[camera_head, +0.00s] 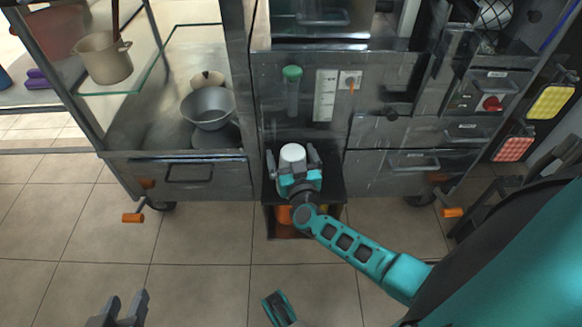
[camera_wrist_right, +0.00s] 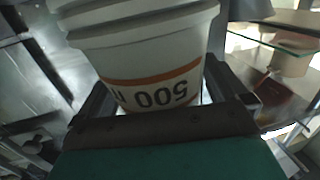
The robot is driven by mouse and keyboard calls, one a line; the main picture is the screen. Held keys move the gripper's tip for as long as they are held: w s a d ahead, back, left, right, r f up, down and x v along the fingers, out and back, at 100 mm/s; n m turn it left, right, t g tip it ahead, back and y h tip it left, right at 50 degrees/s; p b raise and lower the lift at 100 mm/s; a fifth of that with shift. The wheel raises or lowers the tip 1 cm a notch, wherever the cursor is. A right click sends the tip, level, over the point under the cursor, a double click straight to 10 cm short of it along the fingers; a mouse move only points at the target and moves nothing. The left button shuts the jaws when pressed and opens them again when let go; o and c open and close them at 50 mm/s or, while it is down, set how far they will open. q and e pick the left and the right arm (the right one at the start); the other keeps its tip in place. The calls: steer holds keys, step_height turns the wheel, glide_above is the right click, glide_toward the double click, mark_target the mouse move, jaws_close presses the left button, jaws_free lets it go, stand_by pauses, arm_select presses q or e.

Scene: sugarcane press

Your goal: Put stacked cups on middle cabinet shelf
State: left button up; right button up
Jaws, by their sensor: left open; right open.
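The stacked cups (camera_head: 292,153) are white and stand upright at the front middle of the metal cart, above a dark open box. In the right wrist view the stack (camera_wrist_right: 150,60) fills the upper middle, with nested rims, an orange stripe and an upside-down "500". My right gripper (camera_head: 292,160) is open, with one finger on each side of the cups; whether the fingers touch them is unclear. My left gripper (camera_head: 125,308) is open and empty at the bottom left, above the floor. I cannot tell which surface is the middle cabinet shelf.
A glass shelf (camera_head: 135,80) at upper left holds a beige pot (camera_head: 103,58). Below it, a metal bowl (camera_head: 208,107) stands on the left worktop. The dark box (camera_head: 334,190) under my right gripper contains orange items. Drawers (camera_head: 393,163) line the right. The tiled floor in front has free room.

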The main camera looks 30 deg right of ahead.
steer(key=c, duration=1.1)
steer(key=shift+r, duration=0.1)
steer(key=shift+c, duration=0.2)
